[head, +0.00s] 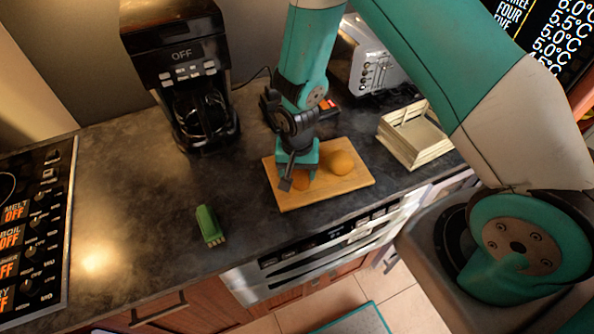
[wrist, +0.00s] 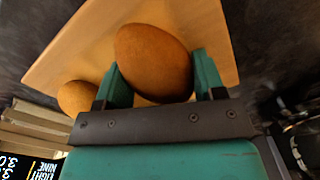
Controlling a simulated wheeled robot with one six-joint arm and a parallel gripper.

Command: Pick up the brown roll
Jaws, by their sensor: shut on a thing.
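A brown roll (wrist: 153,62) sits between the two fingers of my gripper (wrist: 160,82) in the wrist view. My gripper is shut on this roll, with a finger on each side. In the head view my gripper (head: 298,172) is low over the wooden board (head: 290,200), and the held roll (head: 301,182) is mostly hidden behind it. A second brown roll (head: 341,162) lies on the board just to the right. It also shows in the wrist view (wrist: 77,97), at the left. I cannot tell whether the held roll touches the board.
A green brush-like object (head: 209,225) lies left of the board. A coffee maker (head: 190,90) stands behind on the left, a toaster (head: 375,62) behind on the right. A cream slatted rack (head: 415,138) is right of the board. The counter's left middle is clear.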

